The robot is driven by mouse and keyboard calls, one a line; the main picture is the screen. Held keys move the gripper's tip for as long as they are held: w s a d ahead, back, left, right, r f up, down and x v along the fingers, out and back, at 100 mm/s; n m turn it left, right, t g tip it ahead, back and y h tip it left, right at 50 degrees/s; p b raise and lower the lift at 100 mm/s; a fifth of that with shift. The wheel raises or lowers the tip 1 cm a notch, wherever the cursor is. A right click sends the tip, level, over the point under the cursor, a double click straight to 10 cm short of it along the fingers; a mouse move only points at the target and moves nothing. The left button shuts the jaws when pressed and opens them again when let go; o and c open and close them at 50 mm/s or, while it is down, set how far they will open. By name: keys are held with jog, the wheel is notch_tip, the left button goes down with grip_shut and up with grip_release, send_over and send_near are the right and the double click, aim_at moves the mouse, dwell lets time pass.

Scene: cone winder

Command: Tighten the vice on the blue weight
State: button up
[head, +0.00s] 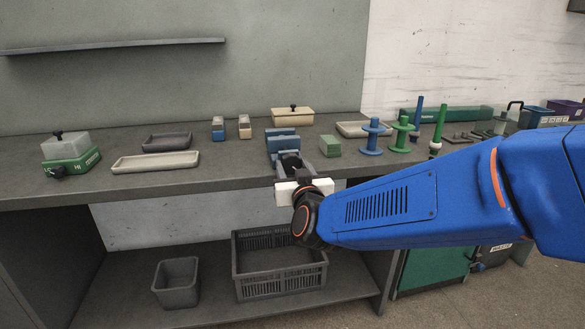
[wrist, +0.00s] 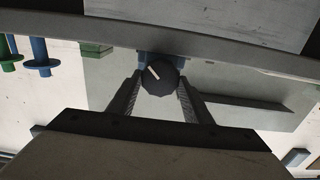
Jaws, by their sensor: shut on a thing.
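The vice (head: 292,168) stands at the front edge of the bench, with a grey body and blue blocks at its jaws. The rear blue block (head: 281,132) may be the blue weight; I cannot tell it surely from the jaws. My gripper (head: 304,176) reaches the front of the vice. In the wrist view my gripper (wrist: 158,88) is shut on a round dark knob (wrist: 160,77) with a pale pointer line, one finger on each side. The line is tilted. The knob is hidden behind my gripper in the head view.
Left of the vice are a long pale tray (head: 155,162) and a green-based box (head: 71,158). A green block (head: 330,146) and blue and green spindles (head: 371,140) stand to the right. A dark crate (head: 280,275) is on the shelf below.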

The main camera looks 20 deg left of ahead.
dwell(0.3)
jog(key=o, duration=1.1)
jog(key=shift+c, duration=0.2)
jog(key=v, duration=1.7)
jog(key=shift+s, duration=0.25)
